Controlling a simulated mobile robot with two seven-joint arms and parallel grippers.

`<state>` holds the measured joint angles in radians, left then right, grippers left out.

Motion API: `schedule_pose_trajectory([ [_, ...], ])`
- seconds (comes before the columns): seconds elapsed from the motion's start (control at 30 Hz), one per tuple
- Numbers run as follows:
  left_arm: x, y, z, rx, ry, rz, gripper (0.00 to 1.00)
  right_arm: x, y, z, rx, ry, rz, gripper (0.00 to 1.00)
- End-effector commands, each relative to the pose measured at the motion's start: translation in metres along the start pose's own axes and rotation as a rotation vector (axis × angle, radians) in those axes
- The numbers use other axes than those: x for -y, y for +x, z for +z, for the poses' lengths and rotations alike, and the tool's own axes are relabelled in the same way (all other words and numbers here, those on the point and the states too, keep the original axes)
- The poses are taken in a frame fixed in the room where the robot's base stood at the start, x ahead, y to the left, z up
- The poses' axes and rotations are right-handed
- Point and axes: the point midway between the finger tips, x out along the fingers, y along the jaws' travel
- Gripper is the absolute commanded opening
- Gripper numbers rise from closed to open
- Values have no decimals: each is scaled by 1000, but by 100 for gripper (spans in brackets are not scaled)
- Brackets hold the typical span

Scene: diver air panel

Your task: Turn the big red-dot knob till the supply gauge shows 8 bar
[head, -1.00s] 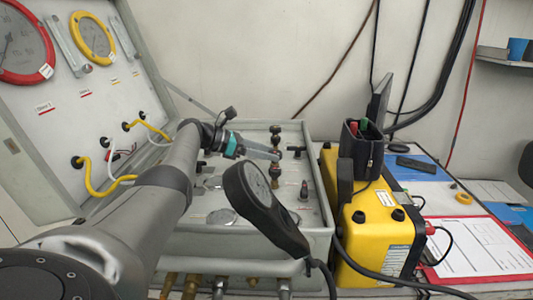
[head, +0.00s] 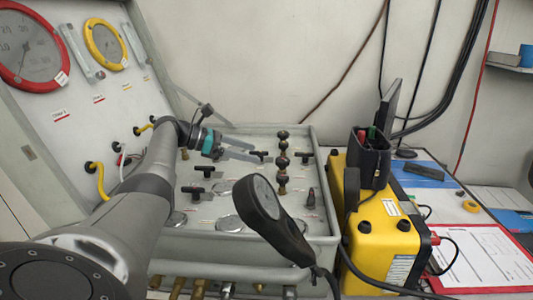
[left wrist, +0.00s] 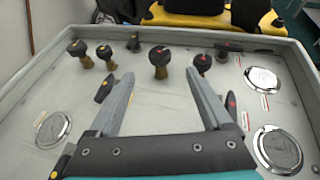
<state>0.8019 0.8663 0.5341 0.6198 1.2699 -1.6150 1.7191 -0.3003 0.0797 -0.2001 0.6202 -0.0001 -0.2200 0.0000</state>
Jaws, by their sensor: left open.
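In the left wrist view, the biggest dark round knob (left wrist: 159,60) stands on the panel with a small red mark on top. In the head view, dark round knobs (head: 282,158) on brass stems line up; I cannot tell which is the red-dot one. My left gripper (head: 248,149) is open and empty, left of that line. In the left wrist view its spread fingers (left wrist: 162,84) point toward the biggest knob, apart from it. A red-ringed gauge (head: 30,48) and a yellow-ringed gauge (head: 105,43) are in the lid; which is supply, and their readings, I cannot tell.
Black T-handles (head: 203,170) stand around the knobs on the grey case (head: 318,222). A dark handheld gauge (head: 268,210) sticks up at the case's front. A yellow box (head: 382,235) stands right, beside a red clipboard (head: 480,255).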

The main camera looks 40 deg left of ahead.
Motion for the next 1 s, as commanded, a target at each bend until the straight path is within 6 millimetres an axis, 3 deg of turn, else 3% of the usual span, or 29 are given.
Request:
schedule_pose_trajectory([
  [0.03,-1,-14,1,-2,0,3,83,0,-3,0,0,0,0,47],
  [0.2,0,-46,0,-1,-1,2,83,0,-5,-1,0,0,0,47],
  [0.4,0,-65,-1,-1,-1,-1,83,0,-5,-1,0,0,0,47],
  [0.83,-1,-66,1,1,6,7,83,0,-8,-1,0,0,0,47],
  [1.0,-16,-49,24,29,86,99,83,-1,-29,-4,-2,1,0,47],
])
